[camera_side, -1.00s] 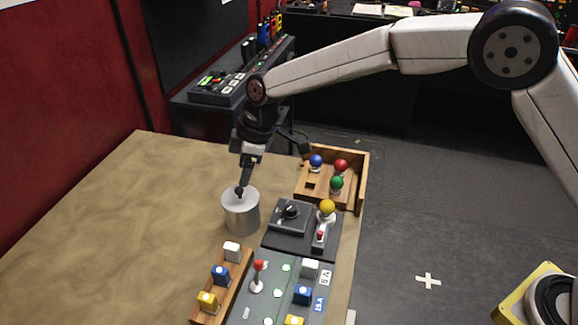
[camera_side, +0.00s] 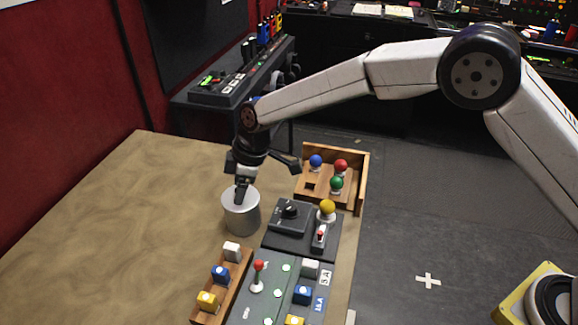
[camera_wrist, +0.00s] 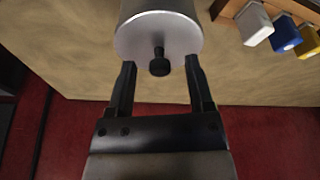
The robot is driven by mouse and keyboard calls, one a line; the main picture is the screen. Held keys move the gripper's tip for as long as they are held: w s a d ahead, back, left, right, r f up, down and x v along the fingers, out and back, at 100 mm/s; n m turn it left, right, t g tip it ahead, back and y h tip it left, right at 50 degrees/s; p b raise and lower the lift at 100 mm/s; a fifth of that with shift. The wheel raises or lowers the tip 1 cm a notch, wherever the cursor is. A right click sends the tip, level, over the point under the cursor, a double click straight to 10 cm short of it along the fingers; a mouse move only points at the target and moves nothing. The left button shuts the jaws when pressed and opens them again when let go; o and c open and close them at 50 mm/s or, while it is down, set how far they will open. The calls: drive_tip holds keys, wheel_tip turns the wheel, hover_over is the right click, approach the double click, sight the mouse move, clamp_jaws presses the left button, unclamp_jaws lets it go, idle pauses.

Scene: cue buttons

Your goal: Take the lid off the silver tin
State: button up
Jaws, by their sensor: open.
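The silver tin (camera_side: 242,215) stands upright on the table, left of the control panel. Its lid (camera_wrist: 158,33) is on top and carries a small black knob (camera_wrist: 159,66). In the wrist view, my gripper (camera_wrist: 159,68) has its two black fingers apart, with the knob near their tips and between them. In the side view my gripper (camera_side: 241,190) is low over the lid, and its fingers hide the knob. Whether a finger touches the knob or lid I cannot tell.
A wooden tray (camera_side: 364,185) with blue, red and green balls stands behind right. A dark box with a dial (camera_side: 289,212) and a yellow-topped lever are right of the tin. A wooden rack (camera_side: 231,278) with white, blue and yellow blocks stands in front. The table left is clear.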

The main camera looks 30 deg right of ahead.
clamp_jaws()
drive_tip(key=shift+r, duration=0.15)
drive_tip(key=shift+r, duration=0.85)
drive_tip(key=s+d+r, duration=0.6)
drive_tip(key=s+r, duration=0.5)
drive_tip(key=s, duration=0.1)
drive_tip(key=shift+s, duration=0.35)
